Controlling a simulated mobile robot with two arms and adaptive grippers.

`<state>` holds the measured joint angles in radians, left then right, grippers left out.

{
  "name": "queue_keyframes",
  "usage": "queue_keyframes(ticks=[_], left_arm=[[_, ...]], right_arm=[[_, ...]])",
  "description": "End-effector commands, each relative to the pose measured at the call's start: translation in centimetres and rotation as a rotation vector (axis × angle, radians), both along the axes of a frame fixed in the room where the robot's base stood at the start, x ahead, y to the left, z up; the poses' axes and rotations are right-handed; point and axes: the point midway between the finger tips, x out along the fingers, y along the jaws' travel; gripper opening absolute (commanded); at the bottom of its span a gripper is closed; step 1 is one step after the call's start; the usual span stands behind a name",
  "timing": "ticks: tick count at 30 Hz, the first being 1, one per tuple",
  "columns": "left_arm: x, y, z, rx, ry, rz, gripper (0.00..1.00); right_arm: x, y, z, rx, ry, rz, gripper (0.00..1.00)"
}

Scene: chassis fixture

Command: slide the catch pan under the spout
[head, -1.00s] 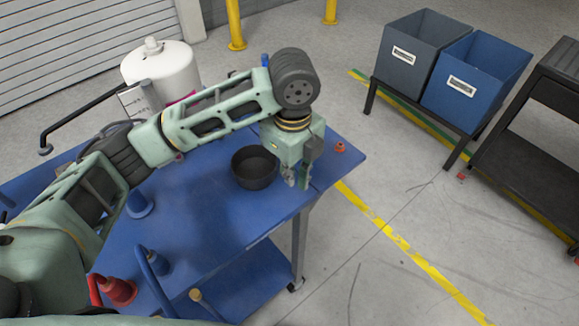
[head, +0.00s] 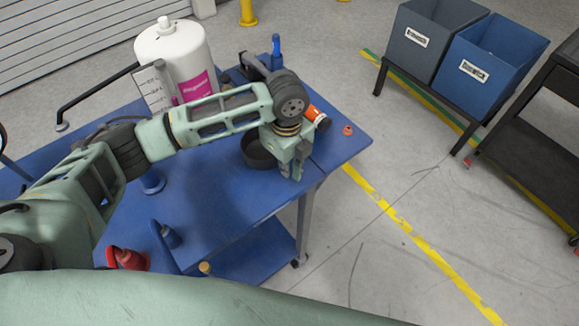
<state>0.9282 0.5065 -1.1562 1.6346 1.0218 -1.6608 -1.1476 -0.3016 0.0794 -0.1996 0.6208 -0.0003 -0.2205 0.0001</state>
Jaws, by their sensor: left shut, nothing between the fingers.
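The catch pan, a round black pan (head: 256,158), sits on the blue table near its right end; my arm partly hides its right side. My left gripper (head: 291,172) is just right of and in front of the pan, pointing down, its fingers shut and empty. I cannot tell whether it touches the pan. A white tank (head: 173,55) stands behind my arm. A thin black spout tube (head: 97,93) reaches left from the tank, its bent end far left of the pan. My right gripper is not in view.
The blue table (head: 205,215) is clear in front of the pan. Blue and grey bins (head: 483,70) stand at right.

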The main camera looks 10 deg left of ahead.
Motion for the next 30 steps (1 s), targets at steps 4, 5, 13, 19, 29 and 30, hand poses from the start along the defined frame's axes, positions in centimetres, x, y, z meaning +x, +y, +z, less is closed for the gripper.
queue_keyframes(ticks=[4,5,13,19,29,30], left_arm=[[0.1,0.1,0.1,0.0,0.0,0.001,0.0],[0.2,0.3,0.1,0.001,-0.001,0.002,0.0],[2.9,4.6,0.2,0.001,0.002,0.005,0.0],[3.7,5.8,0.0,0.0,0.0,0.002,0.0],[3.6,5.7,0.1,-0.001,0.001,0.0,0.0],[3.5,5.6,0.1,-0.001,0.001,0.0,0.0]], right_arm=[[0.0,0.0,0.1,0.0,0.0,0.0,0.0],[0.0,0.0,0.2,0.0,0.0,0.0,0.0],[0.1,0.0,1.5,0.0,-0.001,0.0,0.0],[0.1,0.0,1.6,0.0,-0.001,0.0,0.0],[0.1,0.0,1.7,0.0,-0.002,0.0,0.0],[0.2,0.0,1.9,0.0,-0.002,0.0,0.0]])
